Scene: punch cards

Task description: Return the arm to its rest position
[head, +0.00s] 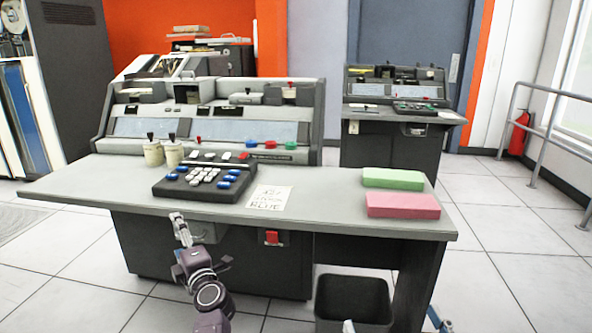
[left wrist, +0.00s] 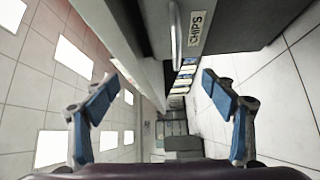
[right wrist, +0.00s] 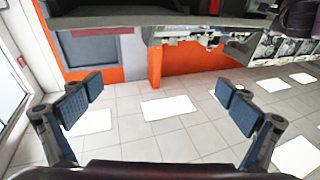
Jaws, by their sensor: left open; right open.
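My left gripper (head: 181,228) is in front of the desk's front edge in the head view, below the keypad side of the top. In the left wrist view its two blue-padded fingers (left wrist: 160,95) are spread wide with nothing between them. My right gripper (head: 393,325) only just shows at the bottom edge of the head view, as two separate fingertips near the dark bin. In the right wrist view its fingers (right wrist: 158,90) are also wide apart and empty. Most of the right arm is out of the head view.
The grey desk (head: 330,214) carries a console, a black keypad (head: 178,190), a note (head: 269,198), a green card stack (head: 392,179) and a pink one (head: 402,205). A dark bin (head: 322,308) stands below. A CHIPS label (left wrist: 196,29) is close in the left wrist view.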

